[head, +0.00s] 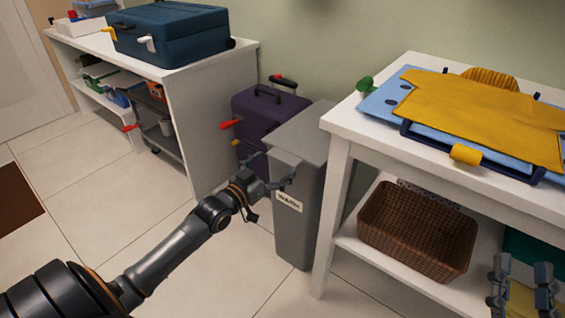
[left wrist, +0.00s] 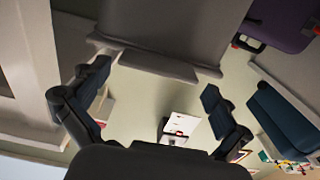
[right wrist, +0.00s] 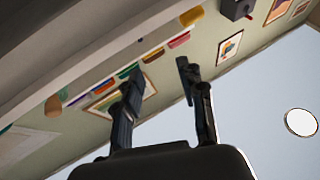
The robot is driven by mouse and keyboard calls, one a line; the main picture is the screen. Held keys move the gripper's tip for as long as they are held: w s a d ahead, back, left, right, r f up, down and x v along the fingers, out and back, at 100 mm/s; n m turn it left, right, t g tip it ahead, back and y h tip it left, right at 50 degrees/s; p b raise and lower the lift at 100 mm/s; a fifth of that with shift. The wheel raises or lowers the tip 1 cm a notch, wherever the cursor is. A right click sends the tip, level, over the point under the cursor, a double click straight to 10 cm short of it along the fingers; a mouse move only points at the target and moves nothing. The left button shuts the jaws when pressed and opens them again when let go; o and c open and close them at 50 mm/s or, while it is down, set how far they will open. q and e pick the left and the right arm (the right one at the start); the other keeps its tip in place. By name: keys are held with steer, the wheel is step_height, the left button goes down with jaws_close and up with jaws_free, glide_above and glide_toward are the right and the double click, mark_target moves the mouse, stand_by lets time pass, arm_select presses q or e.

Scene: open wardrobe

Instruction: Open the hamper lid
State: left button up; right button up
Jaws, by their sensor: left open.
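The hamper is a tall grey bin (head: 297,225) with a small white label, standing between the two white furniture units. Its flat grey lid (head: 302,135) looks shut, with a lip at the front. My left gripper (head: 271,168) is open and empty at the front upper edge of the hamper. In the left wrist view, the lid's lip (left wrist: 157,66) lies near and between the spread fingers (left wrist: 156,76); I cannot tell whether they touch it. My right gripper (head: 523,273) is open and empty at the lower right, in front of the white table.
A purple suitcase (head: 262,115) stands behind the hamper. The white table (head: 337,130) at right holds folded yellow cloth (head: 480,110), with a wicker basket (head: 418,230) on its shelf. A blue case (head: 170,35) lies on the left unit.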

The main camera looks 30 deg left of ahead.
mark_target(280, 161)
arm_select(q)
steer(key=shift+w+d+b, duration=0.15)
steer(key=shift+w+b, duration=0.2)
steer(key=shift+w, duration=1.35)
arm_select(e)
steer(key=shift+s+d+r+t+y, duration=0.1)
steer(key=shift+s+r+t+y, duration=0.05)
steer(key=shift+s+r+t, duration=0.45)
steer(key=shift+s+a+r+t+y, duration=0.1)
steer(key=shift+s+r+t, duration=0.25)
steer(key=shift+r, duration=0.35)
steer(key=shift+s+d+r+t+y, duration=0.15)
steer(key=shift+s+r+t, duration=0.25)
steer(key=shift+r+t, duration=0.2)
